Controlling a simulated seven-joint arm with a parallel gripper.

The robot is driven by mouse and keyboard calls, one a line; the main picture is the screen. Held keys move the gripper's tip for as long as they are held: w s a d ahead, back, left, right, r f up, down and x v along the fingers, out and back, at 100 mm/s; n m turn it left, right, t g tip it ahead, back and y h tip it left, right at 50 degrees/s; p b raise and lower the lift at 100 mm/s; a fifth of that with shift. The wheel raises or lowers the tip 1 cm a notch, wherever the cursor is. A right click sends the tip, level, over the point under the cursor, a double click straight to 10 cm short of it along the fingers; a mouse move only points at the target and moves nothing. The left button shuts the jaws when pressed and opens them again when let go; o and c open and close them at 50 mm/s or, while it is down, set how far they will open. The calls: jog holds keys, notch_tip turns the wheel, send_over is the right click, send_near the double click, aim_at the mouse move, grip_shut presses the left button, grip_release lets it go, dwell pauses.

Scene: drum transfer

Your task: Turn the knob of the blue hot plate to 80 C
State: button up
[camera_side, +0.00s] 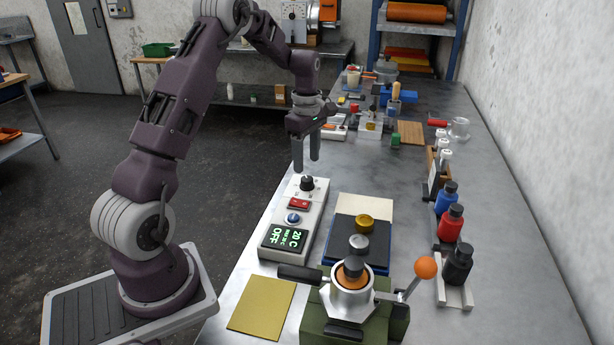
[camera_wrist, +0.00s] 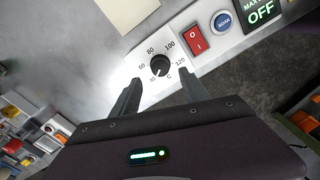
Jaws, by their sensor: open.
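The black knob (camera_side: 307,184) sits on the far end of a light control box (camera_side: 312,212). In the wrist view the knob (camera_wrist: 160,65) is ringed by a printed scale with 60, 80, 100 and 120; its pale mark appears to point lower left, near the lowest number. The box's display (camera_side: 284,238) reads 20 C and OFF. A blue-sided plate with a dark top (camera_side: 347,232) stands right of the box. My gripper (camera_side: 306,165) is open and empty, pointing down just above the knob. In the wrist view its fingertips (camera_wrist: 160,83) are spread either side, slightly below the knob.
A red switch (camera_side: 299,203) and a blue button (camera_side: 293,219) lie on the box near the knob. A brass-coloured weight (camera_side: 364,220) sits on the plate. A press with an orange-ball lever (camera_side: 426,267) stands in front. Bottles (camera_side: 451,222) line the right.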

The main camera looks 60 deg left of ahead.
aim_at(307, 179)
notch_tip(307, 179, down, 6)
jog(key=shift+d+r, duration=0.1)
grip_shut()
